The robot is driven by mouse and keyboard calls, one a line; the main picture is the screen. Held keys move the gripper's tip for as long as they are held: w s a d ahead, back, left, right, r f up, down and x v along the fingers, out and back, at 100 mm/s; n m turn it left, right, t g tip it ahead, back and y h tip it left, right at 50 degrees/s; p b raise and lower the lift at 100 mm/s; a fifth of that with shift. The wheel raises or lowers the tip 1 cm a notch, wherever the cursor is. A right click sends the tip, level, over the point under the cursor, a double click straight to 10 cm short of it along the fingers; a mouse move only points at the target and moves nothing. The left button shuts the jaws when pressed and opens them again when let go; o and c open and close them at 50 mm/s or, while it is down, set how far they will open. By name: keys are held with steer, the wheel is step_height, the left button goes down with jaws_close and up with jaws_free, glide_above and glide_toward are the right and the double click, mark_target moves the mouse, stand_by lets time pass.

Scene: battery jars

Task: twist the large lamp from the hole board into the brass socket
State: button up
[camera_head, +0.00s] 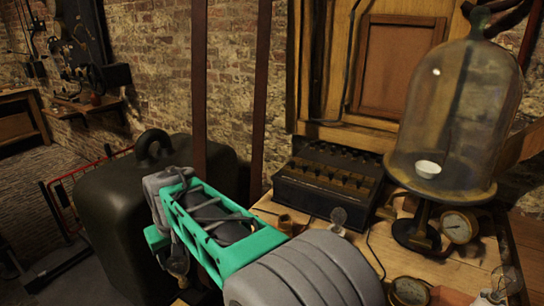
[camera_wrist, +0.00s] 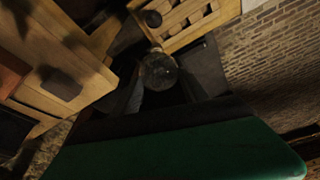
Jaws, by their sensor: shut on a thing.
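My gripper (camera_wrist: 160,88) is shut on a round clear glass lamp (camera_wrist: 157,72), which shows between its dark fingers in the wrist view. In the head view my gripper (camera_head: 178,255) points down at the left of the bench, and the lamp there is too small and dark to make out clearly. A small brass-coloured cylinder (camera_head: 285,223), which looks like the socket, stands on the bench right behind my arm. I cannot make out the hole board for sure.
A black box with rows of knobs (camera_head: 328,183) stands at the back of the bench. A glass bell jar (camera_head: 458,115) on a dark stand is at the right, with a brass gauge (camera_head: 459,227) beside it. A big dark weight (camera_head: 110,215) is left of my arm.

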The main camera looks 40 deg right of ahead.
steer(key=s+d+r+n+y+p, duration=0.1)
steer(key=d+r+n+p, duration=0.1)
steer(key=d+r+p, duration=0.75)
steer(key=s+d+r+n+p, duration=0.1)
steer(key=d+r+n+p, duration=0.2)
steer(key=d+r+p, duration=0.6)
steer(key=s+d+n+p, duration=0.2)
steer(key=s+d+p, duration=0.25)
steer(key=d, duration=0.75)
steer(key=shift+g+y, duration=0.3)
steer(key=shift+y, duration=0.1)
steer(key=shift+s+d+b+x, duration=0.15)
steer(key=shift+b+x, duration=0.25)
steer(key=shift+x, duration=0.45)
steer(key=shift+s+d+b+x, duration=0.15)
steer(key=shift+b+x, duration=0.2)
steer(key=shift+x, duration=0.5)
steer(key=shift+s+d+b+x, duration=0.15)
steer(key=shift+b+x, duration=0.25)
steer(key=shift+x, duration=0.5)
steer(key=shift+s+f, duration=0.1)
steer(key=shift+f+b, duration=1.2)
steer(key=shift+b, duration=0.2)
steer(key=m, duration=0.3)
steer(key=m+h, duration=0.1)
steer(key=m, duration=0.2)
steer(key=shift+m+t+h+b, duration=0.3)
steer(key=shift+m+t+b, duration=0.05)
steer(key=shift+m+t, duration=0.05)
